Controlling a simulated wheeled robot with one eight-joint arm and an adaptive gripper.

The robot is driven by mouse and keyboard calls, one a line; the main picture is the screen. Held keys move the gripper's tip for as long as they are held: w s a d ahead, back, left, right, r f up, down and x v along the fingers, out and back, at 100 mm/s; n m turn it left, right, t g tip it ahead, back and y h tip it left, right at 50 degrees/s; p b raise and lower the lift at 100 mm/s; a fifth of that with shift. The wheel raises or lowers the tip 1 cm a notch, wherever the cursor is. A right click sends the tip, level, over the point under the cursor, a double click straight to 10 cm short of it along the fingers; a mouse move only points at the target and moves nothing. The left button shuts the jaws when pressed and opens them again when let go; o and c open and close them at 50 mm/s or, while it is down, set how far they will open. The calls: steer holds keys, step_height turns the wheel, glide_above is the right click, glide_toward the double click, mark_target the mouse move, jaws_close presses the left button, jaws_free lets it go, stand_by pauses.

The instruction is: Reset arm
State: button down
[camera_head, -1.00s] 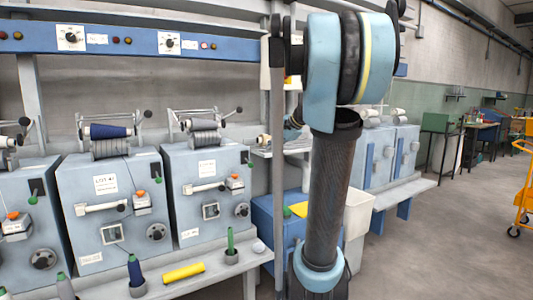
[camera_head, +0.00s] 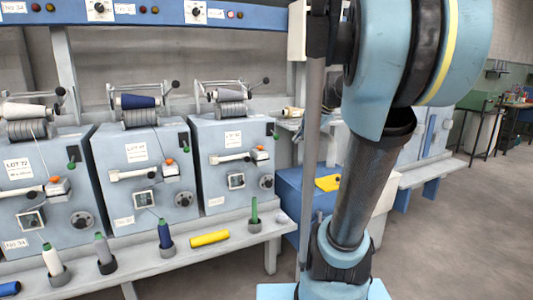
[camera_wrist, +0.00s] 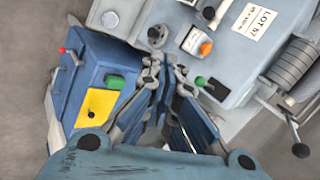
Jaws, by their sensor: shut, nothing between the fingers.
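My gripper (camera_wrist: 163,72) shows in the wrist view, with its fingers together and nothing between them. It hangs above the gap between the blue box with a yellow patch (camera_wrist: 97,105) and a spinning machine labelled LOT (camera_wrist: 238,45). It touches neither as far as I can see. In the head view my arm fills the right half, its links raised and bent, and the gripper itself is out of sight.
Several spinning machines (camera_head: 145,175) stand on a bench with upright bobbins (camera_head: 165,236) and a yellow cylinder (camera_head: 210,239) along its front. The blue box (camera_head: 304,190) is close behind my arm. Open floor (camera_head: 470,240) lies to the right.

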steer(key=s+d+f+n+g+h, duration=0.1)
steer(key=s+f+n, duration=0.3)
steer(key=s+f, duration=0.7)
steer(key=s+d+f+n+g+h, duration=0.2)
steer(key=s+f+n+h, duration=0.2)
steer(key=s+f, duration=0.7)
steer(key=s+n, duration=0.1)
steer(key=s, duration=0.1)
steer(key=shift+s+f+g, duration=0.3)
steer(key=shift+f+g, duration=0.05)
steer(key=shift+g, duration=0.05)
